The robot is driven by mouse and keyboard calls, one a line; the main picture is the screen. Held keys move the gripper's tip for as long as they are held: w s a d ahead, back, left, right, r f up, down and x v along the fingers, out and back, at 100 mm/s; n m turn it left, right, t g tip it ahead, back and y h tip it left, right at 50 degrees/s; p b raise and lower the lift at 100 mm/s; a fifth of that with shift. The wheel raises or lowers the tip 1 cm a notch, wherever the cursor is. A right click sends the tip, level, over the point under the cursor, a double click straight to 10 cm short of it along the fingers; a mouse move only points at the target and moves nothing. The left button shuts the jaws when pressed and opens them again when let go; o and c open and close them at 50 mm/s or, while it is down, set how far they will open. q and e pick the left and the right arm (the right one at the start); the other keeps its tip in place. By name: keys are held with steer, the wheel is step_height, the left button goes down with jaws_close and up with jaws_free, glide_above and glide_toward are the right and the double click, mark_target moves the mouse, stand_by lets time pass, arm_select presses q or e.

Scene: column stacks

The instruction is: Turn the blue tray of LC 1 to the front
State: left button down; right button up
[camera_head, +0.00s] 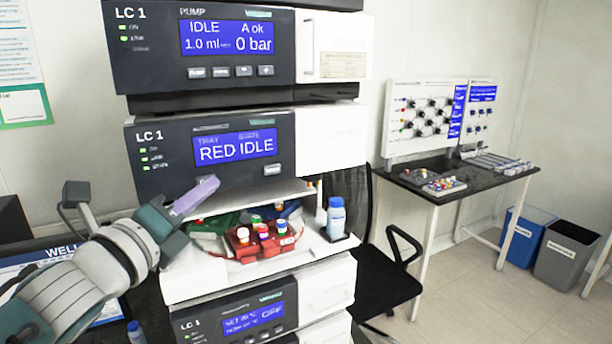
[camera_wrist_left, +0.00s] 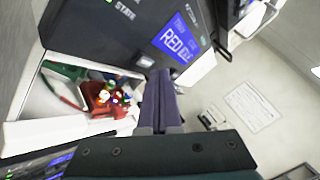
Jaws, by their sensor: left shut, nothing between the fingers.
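The LC 1 autosampler (camera_head: 215,155) has a display (camera_head: 235,146) that reads "RED IDLE". In the open bay below it, a red tray (camera_head: 245,252) with several capped vials faces the front. A green tray (camera_head: 208,228) sits behind it to the left. It also shows in the left wrist view (camera_wrist_left: 62,72), beside the red tray (camera_wrist_left: 98,108). I cannot make out a blue tray. My left gripper (camera_head: 208,186) has its purple fingers shut and empty, in front of the autosampler's lower left panel. Its fingers (camera_wrist_left: 158,80) point toward the panel in the wrist view. My right gripper is not in view.
A blue-capped bottle (camera_head: 336,220) stands at the right of the bay's ledge. The pump module (camera_head: 205,50) is above and another LC 1 module (camera_head: 245,315) below. A black chair (camera_head: 385,285) and a side table (camera_head: 440,190) stand to the right.

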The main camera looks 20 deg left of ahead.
arm_select(q)
steer(key=shift+w+a, duration=0.1)
steer(key=shift+w+a, duration=0.2)
steer(key=shift+w+a+b, duration=0.25)
steer(key=shift+a+b, duration=0.05)
steer(key=shift+b, duration=0.2)
stand_by(0.5)
stand_by(0.4)
steer(key=shift+s+d, duration=0.55)
steer(key=shift+d, duration=0.05)
steer(key=shift+s+d+p, duration=0.75)
steer(key=shift+s+d, duration=0.9)
steer(key=shift+d, duration=0.3)
stand_by(3.8)
